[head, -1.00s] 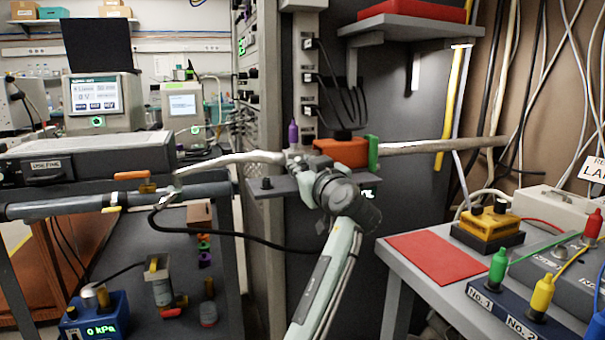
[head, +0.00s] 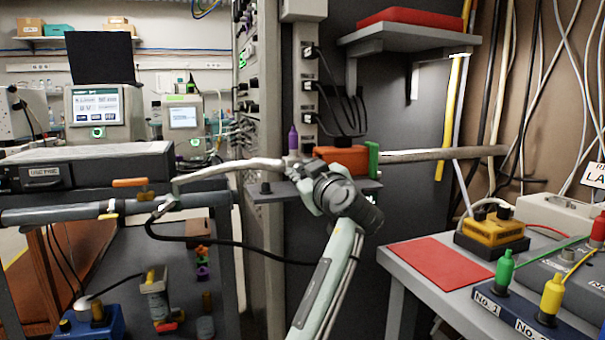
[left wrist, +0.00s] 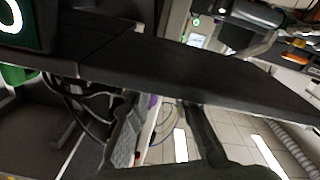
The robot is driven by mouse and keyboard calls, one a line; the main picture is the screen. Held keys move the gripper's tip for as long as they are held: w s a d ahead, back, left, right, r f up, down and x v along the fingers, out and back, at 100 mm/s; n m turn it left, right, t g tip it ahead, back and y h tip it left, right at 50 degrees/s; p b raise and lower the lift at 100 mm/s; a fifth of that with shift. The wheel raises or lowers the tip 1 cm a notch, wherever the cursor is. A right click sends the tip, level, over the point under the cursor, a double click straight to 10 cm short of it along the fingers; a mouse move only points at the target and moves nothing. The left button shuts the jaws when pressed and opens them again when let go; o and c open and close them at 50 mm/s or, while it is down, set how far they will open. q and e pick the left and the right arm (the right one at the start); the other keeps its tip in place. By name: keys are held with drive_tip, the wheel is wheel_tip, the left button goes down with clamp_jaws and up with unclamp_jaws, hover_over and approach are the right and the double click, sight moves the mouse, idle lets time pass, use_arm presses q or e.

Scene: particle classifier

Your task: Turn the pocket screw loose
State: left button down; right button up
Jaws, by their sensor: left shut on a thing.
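My left arm reaches up from the bottom middle of the head view. Its left gripper (head: 307,194) is at the small grey shelf (head: 268,198) on the rack, in front of an orange block (head: 341,155) with a green piece (head: 373,160) at its right. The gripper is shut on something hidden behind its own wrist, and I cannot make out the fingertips. A small black knob (head: 266,187) stands on the left part of the shelf, apart from the gripper. I cannot tell which part is the pocket screw. In the left wrist view a dark slab (left wrist: 190,75) crosses the picture.
A purple-tipped piece (head: 293,138) stands beside the orange block. A table at the right holds a red mat (head: 435,262), a yellow box (head: 491,229) and coloured plugs. A black cable hangs below the shelf.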

use_arm(q)
drive_tip(key=c, duration=1.3)
unclamp_jaws()
drive_tip(key=shift+c, duration=0.2)
drive_tip(key=v, duration=1.2)
